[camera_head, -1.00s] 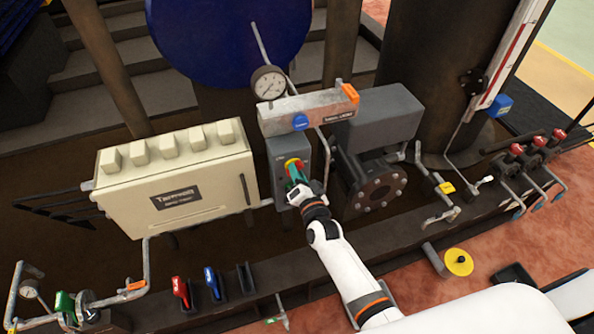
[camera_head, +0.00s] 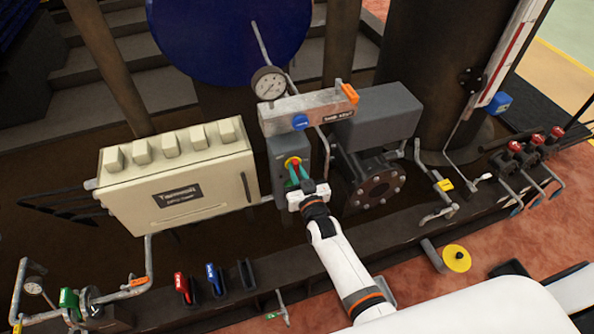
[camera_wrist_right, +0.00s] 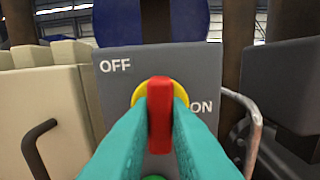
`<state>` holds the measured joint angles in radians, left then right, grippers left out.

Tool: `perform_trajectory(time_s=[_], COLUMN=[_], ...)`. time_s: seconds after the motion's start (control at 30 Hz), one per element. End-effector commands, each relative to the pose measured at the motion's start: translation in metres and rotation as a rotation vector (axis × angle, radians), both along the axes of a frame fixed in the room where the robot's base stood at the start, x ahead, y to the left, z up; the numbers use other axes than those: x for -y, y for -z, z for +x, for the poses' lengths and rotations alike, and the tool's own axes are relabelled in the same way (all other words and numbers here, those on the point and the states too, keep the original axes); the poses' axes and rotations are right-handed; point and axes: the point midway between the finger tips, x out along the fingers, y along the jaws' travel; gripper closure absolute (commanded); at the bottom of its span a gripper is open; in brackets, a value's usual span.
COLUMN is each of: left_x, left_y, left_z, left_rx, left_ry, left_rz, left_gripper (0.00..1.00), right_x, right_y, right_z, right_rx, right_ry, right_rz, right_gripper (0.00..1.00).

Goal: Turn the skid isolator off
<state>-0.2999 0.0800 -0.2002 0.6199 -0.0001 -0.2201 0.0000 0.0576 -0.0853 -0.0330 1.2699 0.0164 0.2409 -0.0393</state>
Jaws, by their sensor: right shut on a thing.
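The skid isolator is a grey box (camera_head: 277,155) in the middle of the skid, with a red handle on a yellow round plate. In the right wrist view the red handle (camera_wrist_right: 160,115) stands upright on the yellow plate (camera_wrist_right: 139,98). The box face carries "OFF" at upper left and "ON" at right. My right gripper (camera_head: 295,175) reaches the handle from the front. Its teal fingers (camera_wrist_right: 160,125) lie on both sides of the handle and are shut on it. The fingers hide part of the plate and the lower box face. My left gripper is not in view.
A cream cabinet (camera_head: 180,190) stands left of the isolator. A grey housing with a round flange (camera_head: 380,188) stands to its right. A steel manifold with a blue knob (camera_head: 300,122) sits just above. Pipes and valve handles line the skid's front edge.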

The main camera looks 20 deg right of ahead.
Motion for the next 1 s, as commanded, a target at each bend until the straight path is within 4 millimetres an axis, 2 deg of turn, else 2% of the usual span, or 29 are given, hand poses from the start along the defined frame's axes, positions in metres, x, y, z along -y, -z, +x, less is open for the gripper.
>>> perform_trajectory(time_s=[0.67, 0.7, 0.8, 1.0], left_x=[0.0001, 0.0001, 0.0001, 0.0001], left_y=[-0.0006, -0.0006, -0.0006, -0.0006], left_z=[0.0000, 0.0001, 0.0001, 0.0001], left_rx=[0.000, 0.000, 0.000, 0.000], left_ry=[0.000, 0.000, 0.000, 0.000], left_rz=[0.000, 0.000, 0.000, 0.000], left_gripper=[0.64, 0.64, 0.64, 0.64], right_x=[-0.0004, -0.0004, -0.0003, -0.0002], right_y=[0.0018, 0.0018, 0.0016, 0.0007], right_z=[-0.0007, -0.0007, -0.0006, -0.0003], right_rx=[-0.002, -0.002, -0.001, 0.000], right_ry=[0.000, 0.000, 0.000, 0.000], right_rz=[-0.060, -0.060, -0.060, -0.060], right_gripper=[1.00, 0.81, 0.64, 0.64])
